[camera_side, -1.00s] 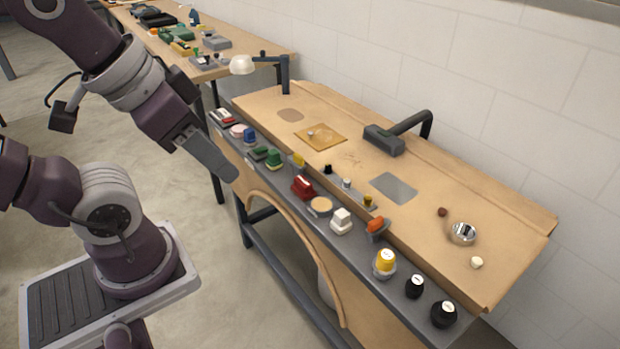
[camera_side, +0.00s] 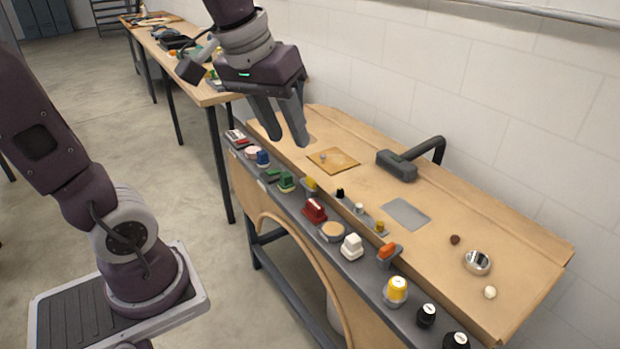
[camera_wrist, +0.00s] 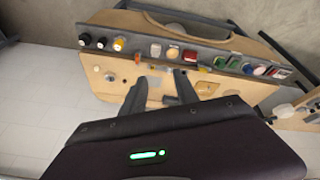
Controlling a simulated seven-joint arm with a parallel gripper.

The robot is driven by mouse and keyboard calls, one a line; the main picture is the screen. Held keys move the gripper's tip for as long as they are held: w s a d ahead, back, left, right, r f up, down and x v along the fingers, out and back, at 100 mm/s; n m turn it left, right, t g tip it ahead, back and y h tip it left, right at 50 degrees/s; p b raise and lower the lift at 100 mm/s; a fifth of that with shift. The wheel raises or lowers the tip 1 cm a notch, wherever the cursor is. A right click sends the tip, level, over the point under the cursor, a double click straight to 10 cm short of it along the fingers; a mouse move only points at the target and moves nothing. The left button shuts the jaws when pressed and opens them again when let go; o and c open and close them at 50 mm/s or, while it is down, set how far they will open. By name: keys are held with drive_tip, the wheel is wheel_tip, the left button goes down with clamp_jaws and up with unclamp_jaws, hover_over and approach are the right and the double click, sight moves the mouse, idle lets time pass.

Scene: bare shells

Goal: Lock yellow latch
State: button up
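A small yellow piece on a grey base (camera_side: 311,184), which looks like the yellow latch, sits on the panel's front strip behind the green and red pieces. It also shows as a small yellow spot in the wrist view (camera_wrist: 203,69). Its exact position, locked or not, is too small to tell. My gripper (camera_side: 290,142) hangs above the left part of the board, up and left of the yellow piece and apart from it. Its two fingers are spread with nothing between them, as the wrist view (camera_wrist: 160,76) also shows.
The front strip holds a red piece (camera_side: 315,210), green piece (camera_side: 286,181), white switch (camera_side: 351,246), orange piece (camera_side: 388,252) and yellow-topped knob (camera_side: 396,291). A dark grey block with a bent arm (camera_side: 396,165) stands at the back.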

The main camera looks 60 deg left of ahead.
drive_tip(key=w+a+f+n+g, duration=0.2)
drive_tip(key=w+a+f+n, duration=0.25)
drive_tip(key=w+a, duration=0.55)
drive_tip(key=n+g, duration=0.2)
drive_tip(key=n, duration=0.7)
hover_over(311, 178)
drive_tip(key=shift+m, duration=0.25)
wheel_tip(311, 178, down, 19)
drive_tip(key=shift+s+d, duration=0.1)
drive_tip(key=shift+d, duration=0.05)
wheel_tip(311, 178, down, 7)
drive_tip(key=shift+f, duration=0.25)
drive_tip(key=shift+c, duration=0.5)
clamp_jaws()
